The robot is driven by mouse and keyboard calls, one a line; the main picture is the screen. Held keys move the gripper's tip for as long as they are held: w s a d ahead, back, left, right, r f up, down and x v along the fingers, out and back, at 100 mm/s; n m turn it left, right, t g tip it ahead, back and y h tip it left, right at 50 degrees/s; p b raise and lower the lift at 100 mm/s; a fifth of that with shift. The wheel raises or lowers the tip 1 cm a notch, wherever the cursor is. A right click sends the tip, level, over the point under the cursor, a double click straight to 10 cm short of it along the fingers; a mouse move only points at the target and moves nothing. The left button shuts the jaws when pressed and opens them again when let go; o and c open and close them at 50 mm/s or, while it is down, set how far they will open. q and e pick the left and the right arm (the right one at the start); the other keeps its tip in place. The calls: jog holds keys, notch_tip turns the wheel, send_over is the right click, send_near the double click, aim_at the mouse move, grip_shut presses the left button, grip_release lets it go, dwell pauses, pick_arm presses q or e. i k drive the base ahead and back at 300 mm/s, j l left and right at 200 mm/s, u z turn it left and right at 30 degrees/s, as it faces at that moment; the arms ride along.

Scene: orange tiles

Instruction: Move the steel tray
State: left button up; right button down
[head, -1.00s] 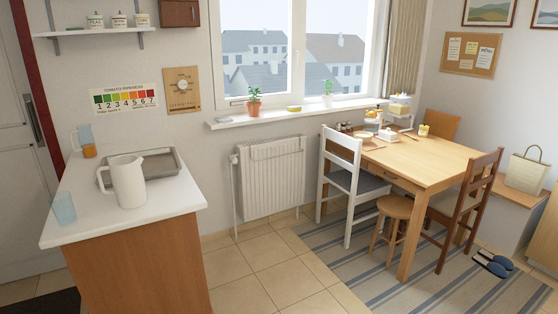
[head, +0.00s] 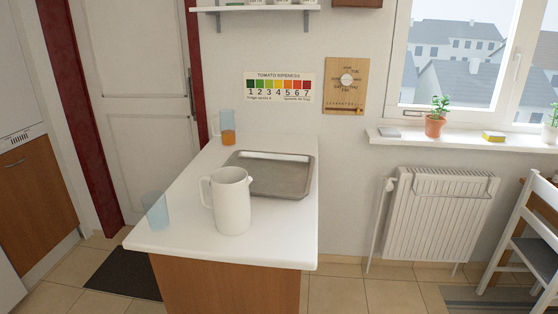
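The steel tray (head: 285,180) is a grey, shallow, rectangular tray with a raised rim. It lies flat on the white counter (head: 190,222), toward the back right. A white pitcher (head: 231,205) stands upright in front of the tray and hides its front left corner. I cannot tell whether the pitcher touches the tray. Neither of my grippers is in view.
A blue glass (head: 156,211) stands at the counter's front left. A clear container with orange contents (head: 228,132) stands at the back. A radiator (head: 440,215) and a white chair (head: 525,240) are to the right. Tiled floor (head: 335,292) lies between counter and radiator.

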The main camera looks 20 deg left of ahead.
aim_at(276, 176)
jog(key=i+l+u, duration=0.3)
jog(key=u, duration=0.2)
jog(key=i+l+u, duration=0.3)
jog(key=l+u, duration=0.2)
jog(key=i+l+u, duration=0.15)
jog(key=l+u, duration=0.35)
jog(key=i+l+u, duration=0.1)
jog(key=l+u, duration=0.15)
jog(key=l, duration=0.5)
jog(key=l+u, duration=0.25)
jog(key=l, duration=0.5)
jog(key=i, duration=0.05)
